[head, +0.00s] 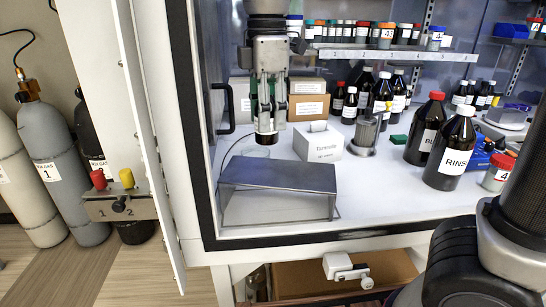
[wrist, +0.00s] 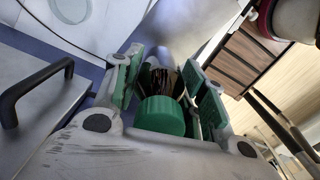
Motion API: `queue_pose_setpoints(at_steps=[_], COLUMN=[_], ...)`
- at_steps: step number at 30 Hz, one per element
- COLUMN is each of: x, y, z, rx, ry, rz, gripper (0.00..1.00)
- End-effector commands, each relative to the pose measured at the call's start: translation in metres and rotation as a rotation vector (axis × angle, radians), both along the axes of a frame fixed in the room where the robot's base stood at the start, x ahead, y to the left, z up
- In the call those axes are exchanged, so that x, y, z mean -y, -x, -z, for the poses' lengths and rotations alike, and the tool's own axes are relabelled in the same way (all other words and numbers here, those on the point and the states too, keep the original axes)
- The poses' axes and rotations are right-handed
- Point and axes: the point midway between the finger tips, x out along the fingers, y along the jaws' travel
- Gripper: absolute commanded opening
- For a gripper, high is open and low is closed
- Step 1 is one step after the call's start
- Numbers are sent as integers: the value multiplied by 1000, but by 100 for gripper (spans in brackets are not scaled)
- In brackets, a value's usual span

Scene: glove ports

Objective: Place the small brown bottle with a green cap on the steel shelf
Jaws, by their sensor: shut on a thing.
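My gripper (head: 267,112) points down inside the cabinet opening, shut on the small brown bottle (head: 266,138). Only the dark bottom of the bottle shows below the fingers in the head view. In the wrist view its green cap (wrist: 160,117) sits between the green-padded fingers (wrist: 160,90), with the brown body beyond it. The steel shelf (head: 278,174), a low bent-metal stand with a bare top, is on the white cabinet floor near the front edge. The bottle appears above the shelf's back edge and apart from it; the exact depth is unclear.
A white tissue box (head: 318,143) stands just behind and right of the shelf. Cardboard boxes (head: 308,98) are behind the gripper. Large brown bottles (head: 451,150) stand to the right. A black door handle (head: 222,108) is to the left. A back rack (head: 390,54) holds several small bottles.

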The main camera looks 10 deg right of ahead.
Motion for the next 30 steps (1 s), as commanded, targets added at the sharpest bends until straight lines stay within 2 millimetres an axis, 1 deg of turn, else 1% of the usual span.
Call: queue_pose_setpoints(at_steps=[1,3,8,12,14,16,26,27,29,30], x=[0,1,0,0,0,0,0,0,0,0], y=[0,0,0,0,0,-1,-1,-1,-1,-1], z=[10,22,39,60,67,70,73,73,73,73], rx=[-3,-2,0,-2,-1,1,1,1,1,1], ry=[3,2,1,2,1,0,-1,-1,-1,-1], rz=[0,0,1,1,1,1,1,1,1,1], gripper=[12,12,12,12,12,12,12,45,56,63])
